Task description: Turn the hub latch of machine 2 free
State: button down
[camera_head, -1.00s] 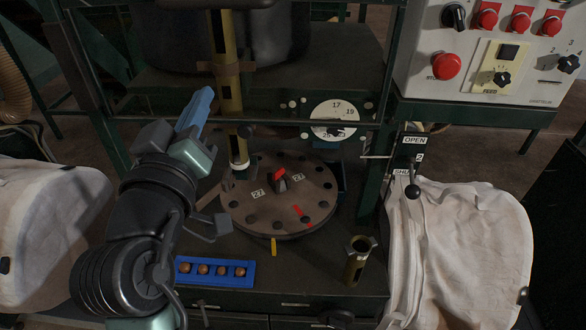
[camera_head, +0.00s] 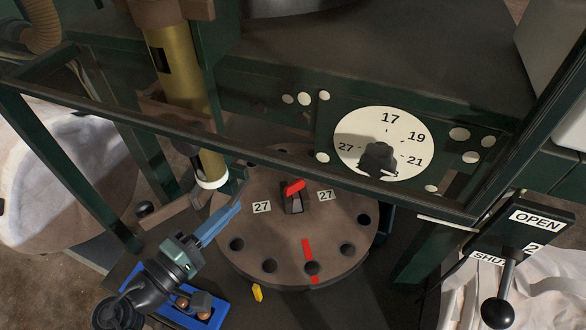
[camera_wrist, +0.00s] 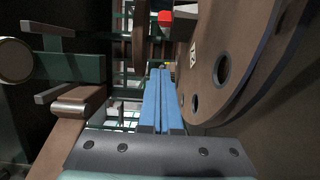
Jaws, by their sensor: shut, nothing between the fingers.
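The hub latch (camera_head: 294,190) is a red handle on a dark block at the centre of a brown round disc (camera_head: 285,228). Its red part (camera_wrist: 165,18) also shows at the top of the wrist view. The disc has holes round its rim, two "27" labels and a red stripe. My gripper (camera_head: 238,206) has blue fingers, shut and empty, at the disc's left edge, left of the latch and apart from it. In the wrist view the fingers (camera_wrist: 161,72) point forward with the disc (camera_wrist: 262,65) close on their right.
A green frame bar (camera_head: 300,165) crosses in front of the disc's back. A brass tube (camera_head: 185,75) comes down at the disc's back left. A dial (camera_head: 385,140) stands behind, a black-knobbed lever (camera_head: 498,312) at the right. A blue tray (camera_head: 133,277) lies below my gripper.

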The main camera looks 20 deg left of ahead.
aim_at(295, 187)
jog(key=x, duration=0.9)
jog(key=shift+w+r, duration=0.1)
jog(key=shift+w+d, duration=0.4)
jog(key=shift+w, duration=0.05)
jog(key=shift+s+d+p, duration=0.6)
jog(key=shift+s+d, duration=0.2)
jog(key=shift+d, duration=0.05)
jog(key=shift+s+d, duration=0.4)
jog(key=shift+d, duration=0.15)
